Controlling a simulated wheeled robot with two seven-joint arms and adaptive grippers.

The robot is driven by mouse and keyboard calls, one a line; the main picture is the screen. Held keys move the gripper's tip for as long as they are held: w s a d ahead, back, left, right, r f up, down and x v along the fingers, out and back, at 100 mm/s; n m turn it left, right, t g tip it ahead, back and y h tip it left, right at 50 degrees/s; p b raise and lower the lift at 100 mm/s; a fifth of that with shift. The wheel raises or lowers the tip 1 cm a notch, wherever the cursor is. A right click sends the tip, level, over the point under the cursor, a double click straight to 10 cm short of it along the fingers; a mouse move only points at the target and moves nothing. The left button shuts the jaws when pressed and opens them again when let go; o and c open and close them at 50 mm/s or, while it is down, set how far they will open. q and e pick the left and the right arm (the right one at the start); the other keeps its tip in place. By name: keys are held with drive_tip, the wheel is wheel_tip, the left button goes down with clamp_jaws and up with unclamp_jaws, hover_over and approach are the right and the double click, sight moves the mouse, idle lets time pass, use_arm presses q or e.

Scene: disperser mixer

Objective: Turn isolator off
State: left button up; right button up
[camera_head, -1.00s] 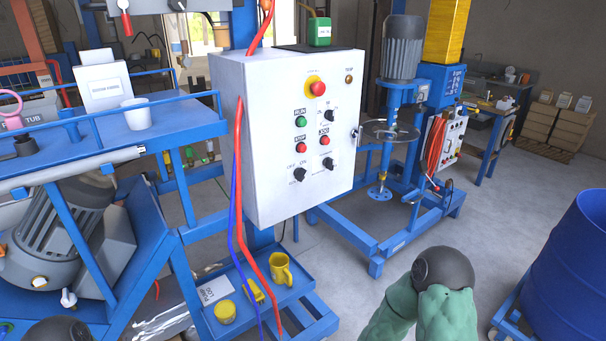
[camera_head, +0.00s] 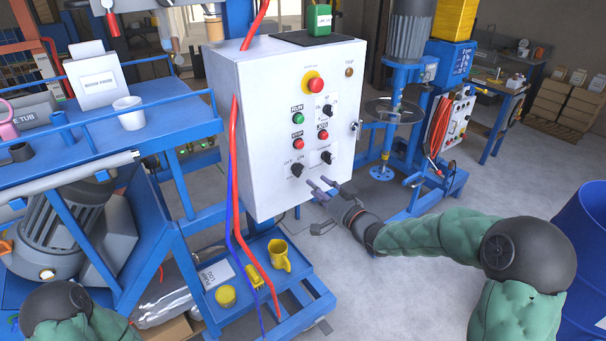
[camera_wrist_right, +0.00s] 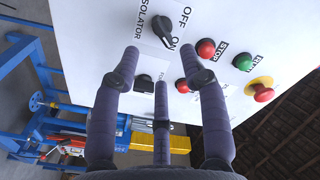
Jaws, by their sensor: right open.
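The isolator knob (camera_head: 297,170) is a black rotary switch at the lower left of the white control box (camera_head: 265,85). In the right wrist view the isolator knob (camera_wrist_right: 163,31) sits beside its OFF and ON labels and seems to point toward ON. My right gripper (camera_head: 325,197) is open and empty, just in front of the box's lower edge. In the right wrist view its three fingers (camera_wrist_right: 160,66) are spread below the isolator knob, apart from it. My left gripper is out of view; only part of my left arm shows at the bottom left.
Close to the isolator are another black knob (camera_head: 326,157), a red stop button (camera_head: 298,145) and a green run button (camera_head: 298,118). A red emergency button (camera_head: 314,84) is above. Red and blue cables hang along the box's left side.

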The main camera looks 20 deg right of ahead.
sight(298, 170)
drive_tip(key=x, duration=0.8)
drive_tip(key=shift+f, duration=0.1)
clamp_jaws()
